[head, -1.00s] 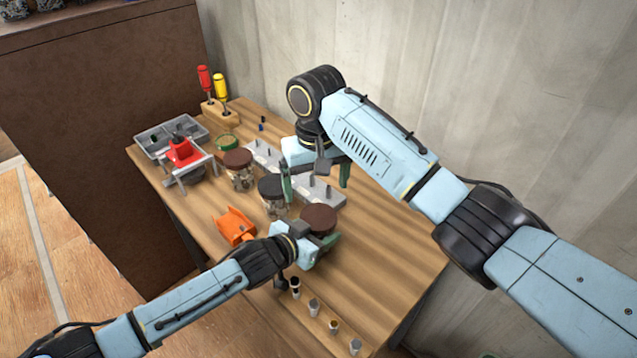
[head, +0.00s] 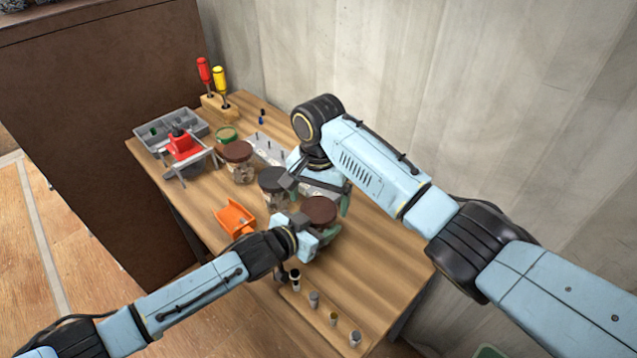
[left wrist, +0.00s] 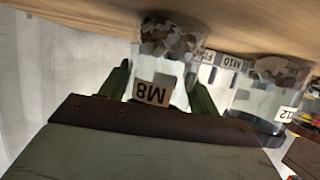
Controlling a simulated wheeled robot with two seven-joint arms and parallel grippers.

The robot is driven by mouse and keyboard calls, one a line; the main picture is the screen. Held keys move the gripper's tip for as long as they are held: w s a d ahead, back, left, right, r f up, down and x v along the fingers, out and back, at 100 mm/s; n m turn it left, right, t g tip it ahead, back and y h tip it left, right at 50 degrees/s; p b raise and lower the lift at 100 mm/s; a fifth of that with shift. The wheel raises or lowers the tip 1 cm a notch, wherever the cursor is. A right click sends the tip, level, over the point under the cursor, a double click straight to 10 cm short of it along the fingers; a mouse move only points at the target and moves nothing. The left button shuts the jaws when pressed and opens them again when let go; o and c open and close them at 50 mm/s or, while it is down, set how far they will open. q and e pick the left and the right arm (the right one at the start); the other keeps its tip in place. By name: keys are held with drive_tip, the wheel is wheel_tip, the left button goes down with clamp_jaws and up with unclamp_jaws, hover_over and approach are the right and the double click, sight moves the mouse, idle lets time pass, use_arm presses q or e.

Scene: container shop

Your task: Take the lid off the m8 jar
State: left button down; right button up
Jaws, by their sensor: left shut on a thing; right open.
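The M8 jar (left wrist: 170,85) appears upside down in the left wrist view, its M8 label facing the camera and metal pieces inside. It stands upright on the bench in the head view, nearest me, under its brown lid (head: 319,209). The lid is on the jar. My left gripper (head: 318,234) is shut on the jar's body below the lid; its green fingers (left wrist: 160,90) lie on both sides of the glass. My right gripper (head: 316,197) is open, just above and behind the lid, with one finger to each side. Its exact gap to the lid is unclear.
A black-lidded jar (head: 273,181) stands close behind, with another brown-lidded jar (head: 236,152) farther left. An orange bin (head: 235,219) lies left of my left gripper. A strip of small fittings (head: 333,318) is at the front. The bench's right side (head: 385,255) is clear.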

use_arm(q)
drive_tip(key=shift+f, duration=0.1)
use_arm(e)
drive_tip(key=shift+f, duration=1.1)
drive_tip(key=c, duration=1.1)
drive_tip(key=n, duration=0.3)
drive_tip(key=shift+r, duration=0.2)
drive_tip(key=shift+r, duration=1)
drive_tip(key=shift+a+r, duration=0.1)
